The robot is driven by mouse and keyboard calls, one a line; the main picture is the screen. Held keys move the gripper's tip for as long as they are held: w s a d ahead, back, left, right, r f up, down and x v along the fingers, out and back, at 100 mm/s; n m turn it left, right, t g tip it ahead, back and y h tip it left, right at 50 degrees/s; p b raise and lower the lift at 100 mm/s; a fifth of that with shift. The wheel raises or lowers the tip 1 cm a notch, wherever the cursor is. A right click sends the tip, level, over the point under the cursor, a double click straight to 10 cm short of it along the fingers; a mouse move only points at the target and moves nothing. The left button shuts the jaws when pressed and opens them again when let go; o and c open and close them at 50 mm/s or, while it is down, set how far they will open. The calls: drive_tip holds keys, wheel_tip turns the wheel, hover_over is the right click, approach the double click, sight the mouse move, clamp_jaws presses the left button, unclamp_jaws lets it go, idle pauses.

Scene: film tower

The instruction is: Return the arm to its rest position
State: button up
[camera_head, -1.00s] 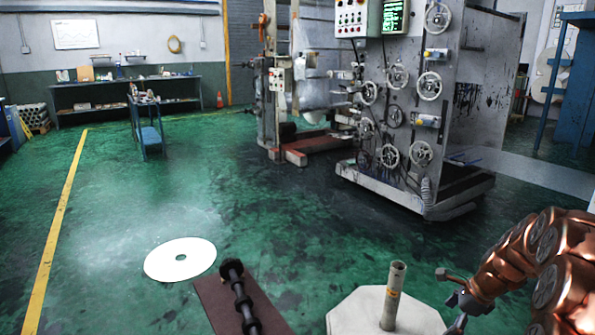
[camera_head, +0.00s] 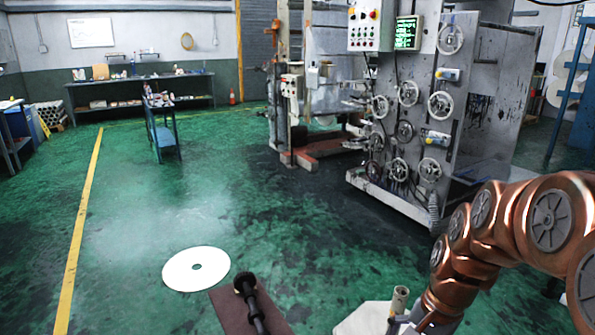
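My copper-coloured arm (camera_head: 500,235) reaches in from the right edge and bends down toward the bottom of the picture. My gripper (camera_head: 408,325) is at the bottom edge, partly cut off and partly hidden by the arm. Its fingers are not clear, so I cannot tell whether it is open or shut.
A white disc (camera_head: 178,272) with a centre hole lies on the green floor. A dark shaft (camera_head: 250,300) lies on a brown board (camera_head: 228,307) beside it. A grey machine with handwheels (camera_head: 400,130) stands behind. The floor at left centre is clear.

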drive_tip(key=s+a+r+n+g+h+p, duration=0.1)
drive_tip(key=s+r+n+p, duration=0.8)
drive_tip(key=s, duration=0.9)
wheel_tip(320, 180, up, 6)
drive_tip(key=a+h+p, duration=0.1)
drive_tip(key=a+p, duration=0.1)
drive_tip(key=p, duration=0.1)
drive_tip(key=shift+s+n+p, duration=0.2)
drive_tip(key=shift+n+p, duration=0.1)
